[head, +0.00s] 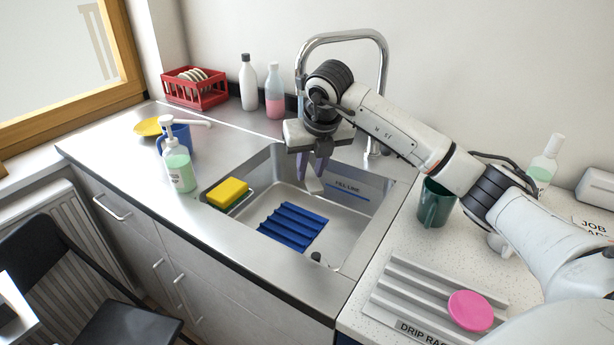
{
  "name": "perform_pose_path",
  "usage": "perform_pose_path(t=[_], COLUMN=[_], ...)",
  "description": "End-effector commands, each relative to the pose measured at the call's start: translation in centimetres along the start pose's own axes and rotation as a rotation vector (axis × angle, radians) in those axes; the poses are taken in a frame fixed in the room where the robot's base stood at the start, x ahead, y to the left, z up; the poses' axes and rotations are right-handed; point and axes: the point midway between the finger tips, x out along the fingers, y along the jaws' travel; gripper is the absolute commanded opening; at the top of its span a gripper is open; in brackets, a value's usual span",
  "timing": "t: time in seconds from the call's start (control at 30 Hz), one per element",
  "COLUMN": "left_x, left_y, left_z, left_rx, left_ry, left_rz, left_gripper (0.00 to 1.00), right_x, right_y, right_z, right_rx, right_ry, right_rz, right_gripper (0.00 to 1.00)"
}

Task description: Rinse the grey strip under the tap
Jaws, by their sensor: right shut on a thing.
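My right gripper (311,165) reaches in from the right over the sink (357,225). Its dark fingers point down and are shut on the grey strip (313,183), whose pale lower end shows below the fingertips, above the basin floor. The chrome tap (384,75) arches up behind the gripper. My wrist hides the end of its spout, so I cannot tell whether water runs or touches the strip.
A blue ridged mat (293,227) lies in the basin. A yellow sponge (228,190) sits on the left rim near a soap bottle (178,165). A green mug (434,204) and drip rack (395,293) with a pink disc (470,310) stand right.

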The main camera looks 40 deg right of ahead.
Motion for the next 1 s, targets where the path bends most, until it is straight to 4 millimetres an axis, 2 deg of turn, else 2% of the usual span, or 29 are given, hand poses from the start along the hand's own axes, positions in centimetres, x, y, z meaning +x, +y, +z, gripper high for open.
perform_pose_path(t=[0.37,1.0], left_x=[0.1,-0.1], left_y=[0.0,0.0], left_z=[0.1,-0.1], left_rx=[0.000,0.000], left_ry=[0.000,0.000], left_rz=[0.000,0.000], left_gripper=[0.28,0.28], right_x=[-0.1,0.0], right_y=[-0.6,0.6], right_z=[-0.1,0.1], right_rx=[0.000,0.000], right_ry=[0.000,-0.001], right_rz=[0.001,0.000], right_gripper=[0.01,0.01])
